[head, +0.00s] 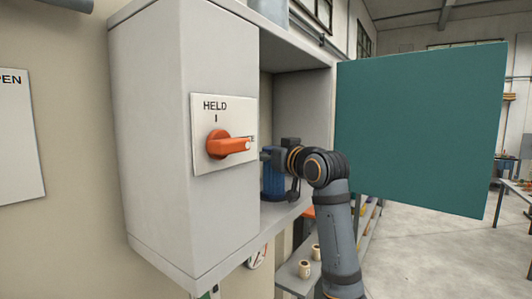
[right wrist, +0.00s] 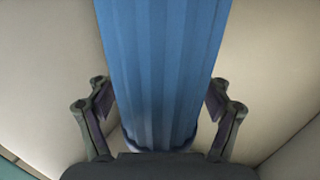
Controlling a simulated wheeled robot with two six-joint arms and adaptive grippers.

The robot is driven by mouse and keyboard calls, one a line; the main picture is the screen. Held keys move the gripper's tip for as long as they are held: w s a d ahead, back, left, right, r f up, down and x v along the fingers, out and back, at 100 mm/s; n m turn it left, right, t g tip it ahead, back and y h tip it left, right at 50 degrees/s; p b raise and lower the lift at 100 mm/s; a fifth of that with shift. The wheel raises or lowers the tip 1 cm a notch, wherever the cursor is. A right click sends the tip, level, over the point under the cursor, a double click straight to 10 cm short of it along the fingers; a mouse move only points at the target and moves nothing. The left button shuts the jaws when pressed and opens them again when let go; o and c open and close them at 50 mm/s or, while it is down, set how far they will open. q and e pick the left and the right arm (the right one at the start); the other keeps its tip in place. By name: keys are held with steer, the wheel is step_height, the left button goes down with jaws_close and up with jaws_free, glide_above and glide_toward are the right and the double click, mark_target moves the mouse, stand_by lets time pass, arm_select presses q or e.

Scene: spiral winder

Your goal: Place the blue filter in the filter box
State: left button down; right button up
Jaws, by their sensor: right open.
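The blue filter (head: 273,174) stands upright inside the open grey filter box (head: 155,140), low in its compartment near the floor. My right arm reaches into the box from the right, and my right gripper (head: 290,182) is at the filter. In the right wrist view the ribbed blue filter (right wrist: 165,70) fills the middle. The fingers of my right gripper (right wrist: 161,110) stand on both sides of it, spread, with a gap on each side. The filter's far end is out of that view. My left gripper is not in view.
A green door panel (head: 420,125) stands open at the box's right. An orange rotary switch (head: 225,145) marked HELD juts from the box front. Below is a shelf (head: 290,275) with small cups (head: 304,269). Open floor lies at the right.

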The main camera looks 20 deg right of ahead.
steer(key=shift+r, duration=0.15)
steer(key=b+v, duration=0.7)
steer(key=v, duration=0.5)
